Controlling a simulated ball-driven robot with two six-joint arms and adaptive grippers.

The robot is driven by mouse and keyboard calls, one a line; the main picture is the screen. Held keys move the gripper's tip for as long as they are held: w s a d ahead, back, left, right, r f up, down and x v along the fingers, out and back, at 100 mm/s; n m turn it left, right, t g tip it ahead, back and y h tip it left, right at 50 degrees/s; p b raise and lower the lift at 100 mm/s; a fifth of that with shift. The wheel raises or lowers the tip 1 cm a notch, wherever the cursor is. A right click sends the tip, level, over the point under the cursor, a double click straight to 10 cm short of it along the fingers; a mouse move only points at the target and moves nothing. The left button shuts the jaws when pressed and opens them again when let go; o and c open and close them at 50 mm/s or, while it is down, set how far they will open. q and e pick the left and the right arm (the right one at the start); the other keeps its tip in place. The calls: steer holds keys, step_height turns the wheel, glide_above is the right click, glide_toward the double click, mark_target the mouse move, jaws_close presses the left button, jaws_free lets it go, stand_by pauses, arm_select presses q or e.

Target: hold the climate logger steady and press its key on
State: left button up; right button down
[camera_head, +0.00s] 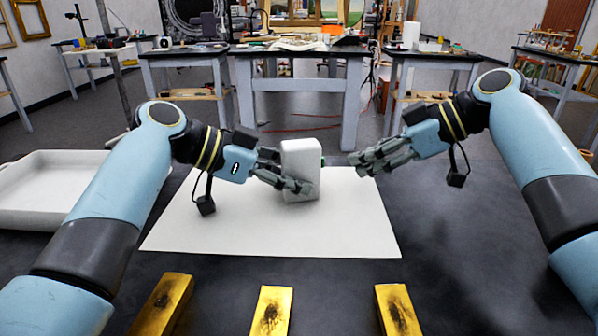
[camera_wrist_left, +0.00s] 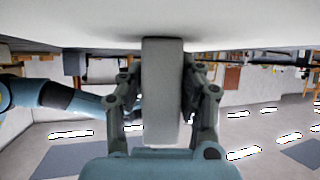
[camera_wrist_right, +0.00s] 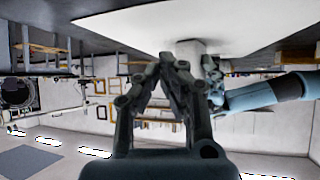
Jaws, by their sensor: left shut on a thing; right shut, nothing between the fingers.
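The climate logger (camera_head: 301,165) is a white upright box standing on the white sheet (camera_head: 352,225) in the head view. My left gripper (camera_head: 292,178) is shut on it from the left. The left wrist view shows the logger (camera_wrist_left: 162,95) between the fingers of the left gripper (camera_wrist_left: 163,98). My right gripper (camera_head: 357,164) is shut and empty, to the right of the logger and apart from it. In the right wrist view its fingertips (camera_wrist_right: 168,60) are together, with part of the logger (camera_wrist_right: 190,48) behind them. A small green detail shows at the logger's right edge; the key cannot be made out.
A white tray (camera_head: 20,215) lies at the left. Gold bars (camera_head: 160,305), (camera_head: 270,312) and (camera_head: 397,311) lie along the front. Workbenches (camera_head: 300,60) stand at the back. The sheet around the logger is clear.

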steer(key=shift+s+a, duration=0.2)
steer(key=shift+a, duration=0.55)
steer(key=shift+s+a, duration=0.2)
steer(key=shift+a, duration=0.55)
steer(key=shift+s+a, duration=0.15)
steer(key=shift+a, duration=0.3)
steer(key=shift+s+a, duration=0.1)
steer(key=shift+a, duration=0.2)
stand_by(0.7)
steer(key=shift+d, duration=0.15)
steer(key=shift+w+d, duration=0.25)
steer(key=shift+d, duration=0.35)
steer(key=shift+d, duration=0.1)
steer(key=shift+w+d, duration=0.25)
steer(key=shift+d, duration=0.7)
steer(key=shift+w+d, duration=0.25)
steer(key=shift+d, duration=0.7)
steer(key=shift+w+d, duration=0.25)
steer(key=shift+d, duration=0.7)
